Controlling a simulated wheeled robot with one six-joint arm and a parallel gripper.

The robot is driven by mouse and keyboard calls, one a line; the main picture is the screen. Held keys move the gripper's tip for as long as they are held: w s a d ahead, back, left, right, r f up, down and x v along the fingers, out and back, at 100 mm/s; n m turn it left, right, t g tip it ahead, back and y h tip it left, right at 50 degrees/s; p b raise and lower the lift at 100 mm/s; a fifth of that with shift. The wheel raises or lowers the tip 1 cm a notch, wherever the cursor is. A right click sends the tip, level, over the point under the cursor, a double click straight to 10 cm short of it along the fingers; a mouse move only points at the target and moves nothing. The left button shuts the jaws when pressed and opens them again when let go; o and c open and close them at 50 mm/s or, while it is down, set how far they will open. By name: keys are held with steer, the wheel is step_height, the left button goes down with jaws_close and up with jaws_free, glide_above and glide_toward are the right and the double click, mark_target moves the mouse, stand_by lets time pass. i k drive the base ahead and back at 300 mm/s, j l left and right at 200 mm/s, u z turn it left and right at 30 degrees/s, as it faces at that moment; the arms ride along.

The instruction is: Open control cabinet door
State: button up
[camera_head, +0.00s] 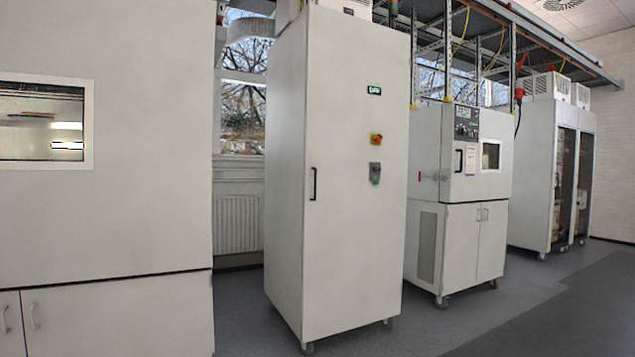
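A tall white control cabinet (345,230) on castors stands in the middle of the view. Its front door is shut, flush with the frame. A dark vertical handle (313,184) sits near the door's left edge at mid height. On the door's right side are a small green-lit display (374,90), a red and yellow switch (376,139) and a grey switch or lock plate (375,173). My gripper does not show in the view, and nothing of mine touches the door.
A large white chamber (140,210) with a window fills the left. A smaller test chamber (470,155) on a wheeled base stands to the right, with glass-doored cabinets (550,150) beyond. A radiator (237,223) is behind. Grey floor (530,320) at lower right is clear.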

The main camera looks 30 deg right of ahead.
mark_target(355, 225)
steer(key=i+l, duration=0.45)
steer(key=i, duration=0.15)
steer(key=i+l, duration=0.95)
steer(key=i, duration=0.25)
steer(key=i+l, duration=0.95)
steer(key=i, duration=0.2)
steer(key=z, duration=0.05)
